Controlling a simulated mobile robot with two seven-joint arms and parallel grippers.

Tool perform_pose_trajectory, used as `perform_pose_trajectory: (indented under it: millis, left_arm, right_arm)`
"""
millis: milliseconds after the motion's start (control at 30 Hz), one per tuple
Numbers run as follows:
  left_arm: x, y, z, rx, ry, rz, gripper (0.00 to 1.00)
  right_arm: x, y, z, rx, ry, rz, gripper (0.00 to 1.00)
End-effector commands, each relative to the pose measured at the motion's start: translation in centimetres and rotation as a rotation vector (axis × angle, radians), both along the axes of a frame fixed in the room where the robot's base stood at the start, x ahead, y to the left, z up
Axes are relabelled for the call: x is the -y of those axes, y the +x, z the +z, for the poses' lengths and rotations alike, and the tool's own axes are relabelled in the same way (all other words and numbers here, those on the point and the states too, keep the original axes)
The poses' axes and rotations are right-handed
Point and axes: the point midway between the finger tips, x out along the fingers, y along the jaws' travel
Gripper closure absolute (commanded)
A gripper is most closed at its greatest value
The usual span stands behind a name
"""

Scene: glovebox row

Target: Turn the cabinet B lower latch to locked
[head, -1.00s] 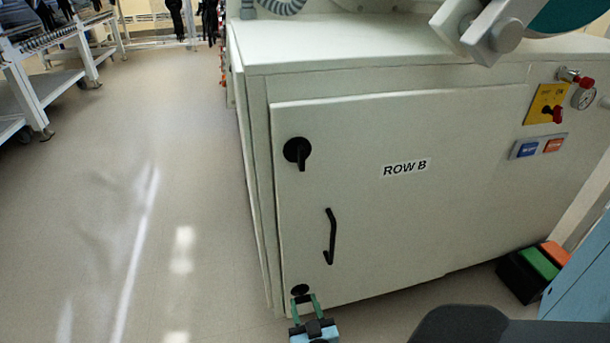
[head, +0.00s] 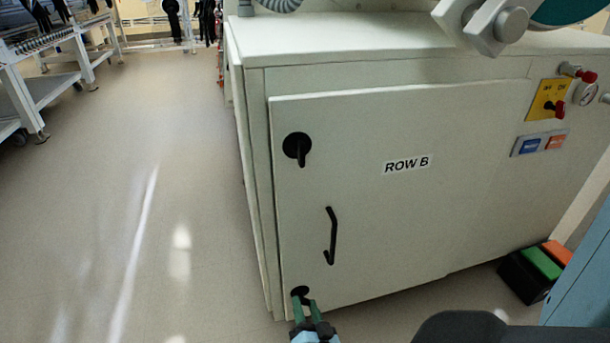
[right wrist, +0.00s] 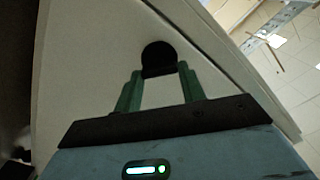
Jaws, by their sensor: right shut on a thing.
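The cabinet labelled ROW B has a white door (head: 390,220). Its lower latch (head: 299,291) is a black round knob near the door's bottom left corner. My right gripper (head: 305,302) reaches it from below, its green fingers closed on the latch's lever. The right wrist view shows the latch (right wrist: 158,55) with its lever end between the fingertips (right wrist: 159,73). The lever's exact angle is partly hidden by the fingers. The upper latch (head: 297,148) has its lever pointing down. My left gripper is not in view.
A black door handle (head: 330,236) stands out between the two latches. A green and orange pedal block (head: 541,268) sits on the floor at right, beside a blue panel (head: 582,285). The floor left of the cabinet is clear.

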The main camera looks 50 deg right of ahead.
Motion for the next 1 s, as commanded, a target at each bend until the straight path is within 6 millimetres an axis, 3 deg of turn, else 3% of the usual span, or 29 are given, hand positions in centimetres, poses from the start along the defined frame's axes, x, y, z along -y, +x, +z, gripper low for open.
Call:
perform_pose_trajectory:
  millis: [600,1000]
  left_arm:
    - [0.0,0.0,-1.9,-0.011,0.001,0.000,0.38]
    - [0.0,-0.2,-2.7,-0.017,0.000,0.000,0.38]
  right_arm:
    - [0.0,-0.1,-0.3,0.300,0.493,0.001,0.83]
    - [0.1,-0.1,-0.4,0.433,0.710,0.001,0.83]
